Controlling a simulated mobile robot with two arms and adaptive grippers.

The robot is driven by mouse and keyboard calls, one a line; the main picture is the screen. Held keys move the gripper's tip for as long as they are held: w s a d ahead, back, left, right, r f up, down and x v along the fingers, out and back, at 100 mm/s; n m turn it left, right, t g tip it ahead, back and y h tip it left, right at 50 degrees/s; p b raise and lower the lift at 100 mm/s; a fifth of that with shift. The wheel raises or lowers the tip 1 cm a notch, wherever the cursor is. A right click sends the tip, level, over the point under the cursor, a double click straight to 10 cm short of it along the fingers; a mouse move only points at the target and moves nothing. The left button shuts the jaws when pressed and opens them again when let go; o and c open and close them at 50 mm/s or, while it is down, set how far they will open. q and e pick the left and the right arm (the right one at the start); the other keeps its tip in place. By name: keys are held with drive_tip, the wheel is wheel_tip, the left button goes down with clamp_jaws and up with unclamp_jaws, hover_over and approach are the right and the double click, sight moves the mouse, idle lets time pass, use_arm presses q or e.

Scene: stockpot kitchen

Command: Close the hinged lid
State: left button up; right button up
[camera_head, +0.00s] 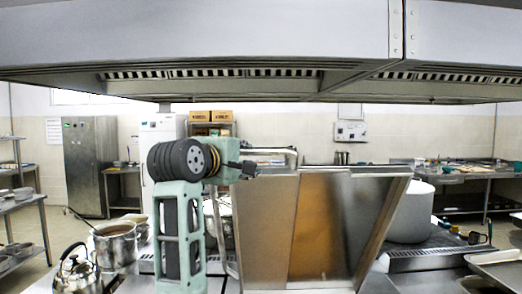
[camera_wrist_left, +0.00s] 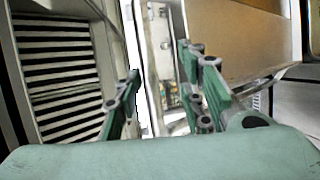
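The hinged lid (camera_head: 322,225) is a metal panel with side flanges and a brownish patch in its middle. It stands raised and tilted open at the centre of the head view. A bar-shaped handle (camera_head: 272,151) runs along its top left. My left gripper (camera_head: 246,168) is at the lid's upper left corner, close below the handle. In the left wrist view its fingers (camera_wrist_left: 163,68) are spread, with a gap between them. A brown panel, apparently the lid (camera_wrist_left: 232,38), is behind the right finger. I cannot tell whether they touch. My right gripper is not in view.
A large pot (camera_head: 411,212) stands right of the lid. An open pot (camera_head: 115,243) and a kettle (camera_head: 76,270) stand at left. A wide exhaust hood (camera_head: 200,45) hangs overhead. A vent grille (camera_wrist_left: 65,75) fills the left of the wrist view.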

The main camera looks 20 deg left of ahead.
sight(253, 150)
use_arm(q)
drive_tip(key=shift+d+r, duration=0.1)
drive_tip(key=shift+r, duration=0.65)
drive_tip(key=shift+w+r+p, duration=0.15)
drive_tip(key=shift+w+p, duration=0.05)
drive_tip(key=shift+p, duration=0.15)
drive_tip(key=w+p, duration=0.1)
drive_tip(key=w, duration=0.1)
drive_tip(key=w+p, duration=0.1)
drive_tip(key=w, duration=0.1)
drive_tip(key=w+p, duration=0.1)
drive_tip(key=w, duration=0.1)
drive_tip(key=shift+d+f+p, duration=0.25)
drive_tip(key=shift+p, duration=0.1)
drive_tip(key=shift+w+d+f, duration=0.1)
drive_tip(key=shift+w+f, duration=0.1)
drive_tip(key=shift+w, duration=0.3)
drive_tip(key=shift+s, duration=0.1)
drive_tip(key=shift+c, duration=0.2)
clamp_jaws()
